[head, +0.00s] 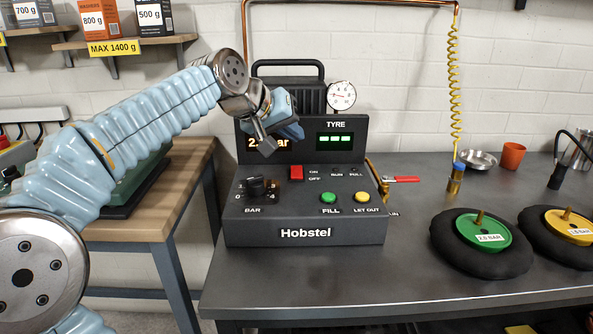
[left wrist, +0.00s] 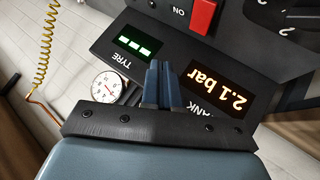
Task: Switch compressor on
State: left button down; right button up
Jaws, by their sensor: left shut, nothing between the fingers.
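The black Hobstel compressor (head: 307,207) stands on the dark bench. Its red switch (head: 296,173) sits between the ON and OFF marks; the red switch also shows at the top of the left wrist view (left wrist: 204,14). The tank display (head: 268,143) is lit and reads 2.1 bar in the left wrist view (left wrist: 220,88). The tyre display (head: 335,138) shows green dashes. My left gripper (head: 290,133) is in front of the tank display, above the red switch and apart from it. Its fingers (left wrist: 163,85) are shut and empty. My right gripper is out of view.
A black knob (head: 256,187), green FILL button (head: 328,198) and yellow LET OUT button (head: 362,197) are on the panel. A red-handled valve (head: 402,179) sticks out at the right. Black wheels with a green hub (head: 484,233) and a yellow hub (head: 571,226) lie on the bench's right.

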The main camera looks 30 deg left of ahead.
aim_at(292, 171)
pick_arm(q)
jog(key=shift+w+a+f+b, duration=0.1)
jog(key=shift+w+f+b, duration=0.05)
jog(key=shift+f+b, duration=0.95)
jog(key=shift+w+a+f+b, duration=0.15)
jog(key=shift+f+b, duration=0.55)
jog(key=shift+f, duration=0.8)
jog(key=shift+f, duration=0.1)
jog(key=shift+f+b, duration=0.25)
jog(key=shift+b, duration=0.05)
jog(key=shift+w+f, duration=0.1)
jog(key=shift+f, duration=0.2)
dwell(0.4)
jog(key=shift+r+p, duration=0.4)
jog(key=shift+r, duration=0.35)
jog(key=r+p, duration=0.4)
jog(key=r, duration=0.1)
jog(key=shift+s+d, duration=0.25)
jog(key=shift+s, duration=0.15)
